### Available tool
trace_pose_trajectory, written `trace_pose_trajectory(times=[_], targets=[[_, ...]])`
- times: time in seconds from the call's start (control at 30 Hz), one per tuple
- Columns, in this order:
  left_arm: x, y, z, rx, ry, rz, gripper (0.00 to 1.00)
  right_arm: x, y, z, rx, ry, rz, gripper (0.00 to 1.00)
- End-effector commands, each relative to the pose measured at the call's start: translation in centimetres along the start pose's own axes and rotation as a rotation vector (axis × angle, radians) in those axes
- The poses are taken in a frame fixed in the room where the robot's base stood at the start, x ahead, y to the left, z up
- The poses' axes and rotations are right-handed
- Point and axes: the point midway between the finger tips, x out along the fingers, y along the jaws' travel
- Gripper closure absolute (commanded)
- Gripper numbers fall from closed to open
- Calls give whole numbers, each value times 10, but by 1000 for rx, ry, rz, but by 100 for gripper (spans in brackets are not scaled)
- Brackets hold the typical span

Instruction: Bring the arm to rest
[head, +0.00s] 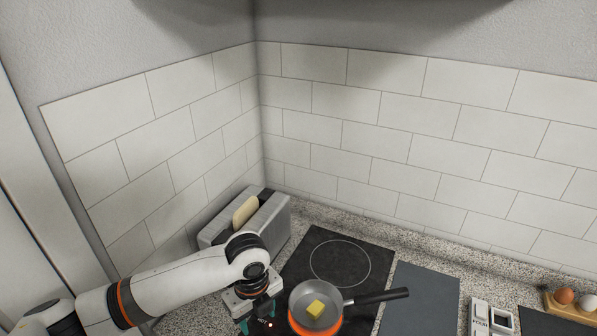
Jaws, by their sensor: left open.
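My left arm comes in from the lower left, and my left gripper (258,325) points down just left of the pan, at the bottom edge of the head view. It is open, and I see nothing held in it. Its fingertips are partly cut off by the picture's edge. My right gripper is not in view.
A grey pan (325,322) with a yellow block (316,308) in it sits on the black cooktop (312,252). A toaster (275,217) with bread stands behind my arm. A dark board (420,300), a small white device (491,316) and eggs (564,296) in a wooden holder lie right.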

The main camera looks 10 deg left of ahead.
Motion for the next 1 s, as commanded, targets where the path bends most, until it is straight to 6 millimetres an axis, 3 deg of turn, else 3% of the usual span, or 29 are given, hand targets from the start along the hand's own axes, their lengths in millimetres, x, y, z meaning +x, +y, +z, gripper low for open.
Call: trace_pose_trajectory(times=[0.13,0.27,0.4,0.5,0.67,0.8,1.0], targets=[[10,2,24,-56,-32,40,47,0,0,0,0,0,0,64],[22,3,64,-221,-98,125,47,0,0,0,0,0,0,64],[27,-2,100,-503,-187,223,47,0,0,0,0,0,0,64],[29,-13,113,-742,-245,275,47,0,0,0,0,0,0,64],[34,-47,117,-1171,-305,320,47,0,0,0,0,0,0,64],[39,-85,109,-1502,-302,335,47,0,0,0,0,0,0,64],[45,-135,100,-1833,-250,342,47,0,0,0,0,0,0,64]])
